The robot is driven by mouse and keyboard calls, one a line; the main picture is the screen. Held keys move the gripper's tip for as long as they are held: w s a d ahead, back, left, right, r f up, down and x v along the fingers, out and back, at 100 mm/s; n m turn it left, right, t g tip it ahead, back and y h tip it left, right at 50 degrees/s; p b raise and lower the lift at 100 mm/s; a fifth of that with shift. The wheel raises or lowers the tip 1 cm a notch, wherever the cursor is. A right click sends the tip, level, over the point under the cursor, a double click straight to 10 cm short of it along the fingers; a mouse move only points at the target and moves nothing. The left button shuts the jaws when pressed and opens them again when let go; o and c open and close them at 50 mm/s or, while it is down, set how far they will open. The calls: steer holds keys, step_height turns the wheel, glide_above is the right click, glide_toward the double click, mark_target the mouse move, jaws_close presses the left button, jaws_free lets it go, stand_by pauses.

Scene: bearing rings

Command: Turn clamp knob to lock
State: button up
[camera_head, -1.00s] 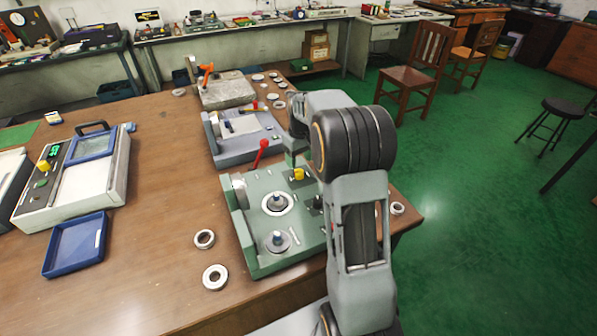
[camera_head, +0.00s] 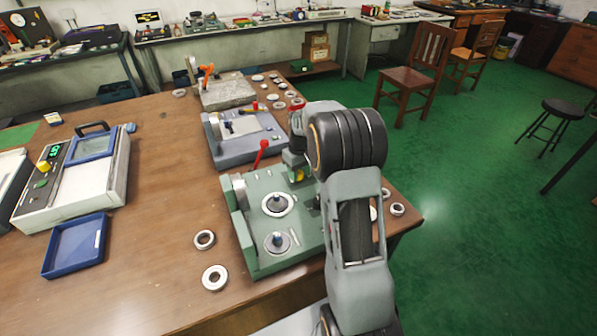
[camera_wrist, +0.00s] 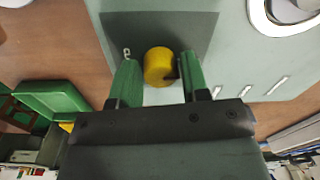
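The clamp knob (camera_head: 299,177) is yellow and sits near the back right of the green fixture (camera_head: 259,184). My gripper covers much of it in the head view. In the wrist view the round yellow knob (camera_wrist: 159,66) shows between the tips of my gripper's two green fingers (camera_wrist: 160,74). The fingers are apart, one on each side of the knob, very close to it. I cannot tell whether they touch it. In the head view my gripper (camera_head: 296,171) points down over the knob; its fingertips are mostly hidden.
A red-handled lever (camera_head: 261,153) rises at the fixture's back edge. Two loose rings (camera_head: 204,239) lie left of it and others to its right. A grey-blue fixture (camera_head: 240,143) stands behind. A blue tray (camera_head: 76,247) lies at left.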

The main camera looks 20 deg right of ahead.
steer(key=c, duration=0.6)
steer(key=shift+m, duration=0.4)
steer(key=m, duration=0.8)
steer(key=shift+m+p, duration=0.3)
steer(key=shift+p, duration=0.1)
steer(key=m, duration=0.4)
steer(key=shift+m, duration=2.4)
steer(key=o, duration=0.9)
steer(key=shift+s, duration=0.1)
